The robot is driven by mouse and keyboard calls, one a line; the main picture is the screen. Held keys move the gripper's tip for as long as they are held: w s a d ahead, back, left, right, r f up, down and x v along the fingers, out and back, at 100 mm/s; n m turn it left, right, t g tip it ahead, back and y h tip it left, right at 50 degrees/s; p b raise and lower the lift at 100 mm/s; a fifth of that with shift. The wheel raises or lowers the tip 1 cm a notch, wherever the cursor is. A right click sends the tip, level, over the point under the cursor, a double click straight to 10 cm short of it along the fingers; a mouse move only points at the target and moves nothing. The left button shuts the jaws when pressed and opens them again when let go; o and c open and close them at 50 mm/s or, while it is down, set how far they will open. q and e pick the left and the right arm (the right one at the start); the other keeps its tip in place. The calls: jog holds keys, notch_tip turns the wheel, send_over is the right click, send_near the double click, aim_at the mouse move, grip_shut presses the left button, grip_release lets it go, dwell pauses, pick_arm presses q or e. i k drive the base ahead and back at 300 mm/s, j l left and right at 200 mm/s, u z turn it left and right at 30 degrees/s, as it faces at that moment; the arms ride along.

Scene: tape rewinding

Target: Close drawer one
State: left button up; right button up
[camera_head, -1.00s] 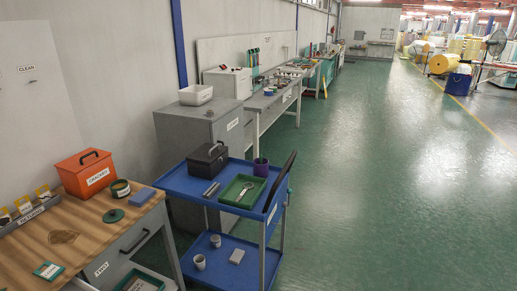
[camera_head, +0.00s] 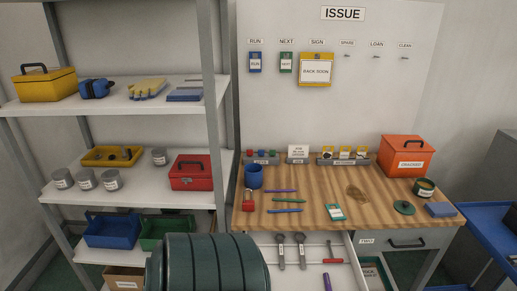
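An open drawer (camera_head: 308,241) sticks out under the left part of the wooden-topped bench (camera_head: 325,190). Inside it lie two grey-headed tools (camera_head: 280,250), a red-headed hammer (camera_head: 331,254) and a purple tool (camera_head: 327,281). The drawer's front is below the picture edge, so I cannot read its label. To its right is a grey drawer front (camera_head: 405,242) with a dark handle and a label that seems to read TWO; it looks shut. Neither of my grippers shows.
A dark green ribbed cylinder (camera_head: 207,265) stands in front, left of the open drawer. A shelf rack (camera_head: 128,198) with boxes and cans is at left. An orange box (camera_head: 406,157) sits on the bench. A blue cart (camera_head: 490,222) is at the right edge.

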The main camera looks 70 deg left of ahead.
aim_at(348, 276)
jog(key=u, duration=1.7)
jog(key=k+u, duration=0.1)
jog(key=k+j, duration=0.05)
jog(key=k, duration=0.05)
